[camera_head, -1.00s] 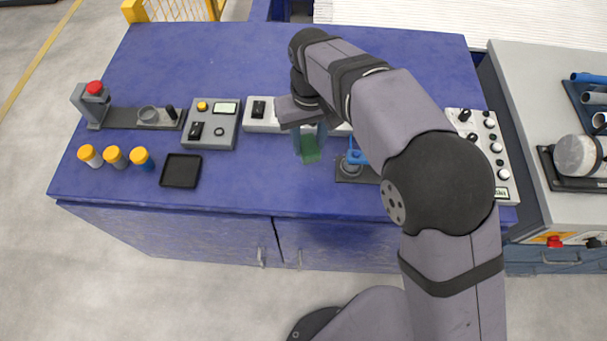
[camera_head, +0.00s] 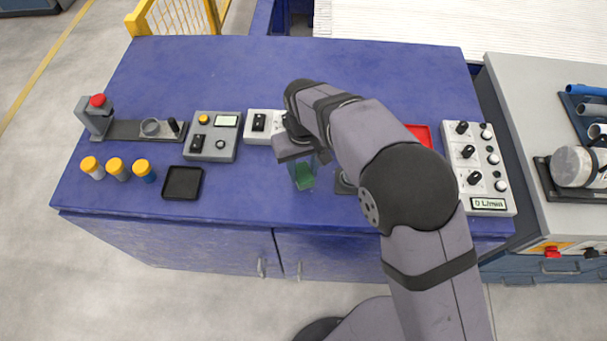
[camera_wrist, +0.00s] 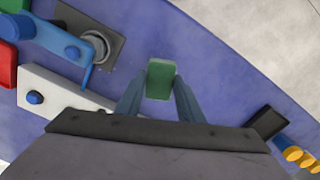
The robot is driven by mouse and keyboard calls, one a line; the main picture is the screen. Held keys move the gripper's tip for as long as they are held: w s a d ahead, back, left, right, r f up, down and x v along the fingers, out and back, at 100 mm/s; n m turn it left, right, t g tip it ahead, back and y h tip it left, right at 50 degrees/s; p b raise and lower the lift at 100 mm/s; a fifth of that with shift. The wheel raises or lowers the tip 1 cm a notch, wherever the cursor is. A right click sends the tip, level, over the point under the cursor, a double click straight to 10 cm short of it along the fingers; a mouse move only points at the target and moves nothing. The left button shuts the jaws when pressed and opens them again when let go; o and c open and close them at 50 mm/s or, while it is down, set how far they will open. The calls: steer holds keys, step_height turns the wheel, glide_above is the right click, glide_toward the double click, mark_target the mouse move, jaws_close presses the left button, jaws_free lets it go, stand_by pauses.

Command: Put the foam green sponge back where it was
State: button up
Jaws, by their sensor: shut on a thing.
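The green foam sponge (camera_head: 303,177) is between the fingertips of my gripper (camera_head: 303,168), over the front middle of the blue table. My gripper is shut on it. In the wrist view the sponge (camera_wrist: 160,79) stands out from the tips of my gripper (camera_wrist: 160,92), with bare blue table around it. I cannot tell whether its lower end touches the table. An empty black square tray (camera_head: 182,182) lies to the left of the sponge, and it also shows in the wrist view (camera_wrist: 268,122).
Orange-capped bottles (camera_head: 117,168) stand left of the tray. A grey control box (camera_head: 211,136) and a white switch panel (camera_head: 263,124) lie behind. A dark base (camera_wrist: 92,42) with a metal ring and blue lever is close to the sponge. A red tray (camera_head: 420,134) is partly hidden by my arm.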

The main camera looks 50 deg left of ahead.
mark_target(304, 173)
steer(key=shift+f+p, duration=0.5)
steer(key=shift+f, duration=1.3)
steer(key=shift+f, duration=0.2)
steer(key=o, duration=1)
steer(key=shift+c, duration=0.2)
steer(key=shift+r, duration=0.1)
step_height(304, 173, up, 12)
steer(key=b, duration=0.3)
steer(key=shift+r, duration=0.15)
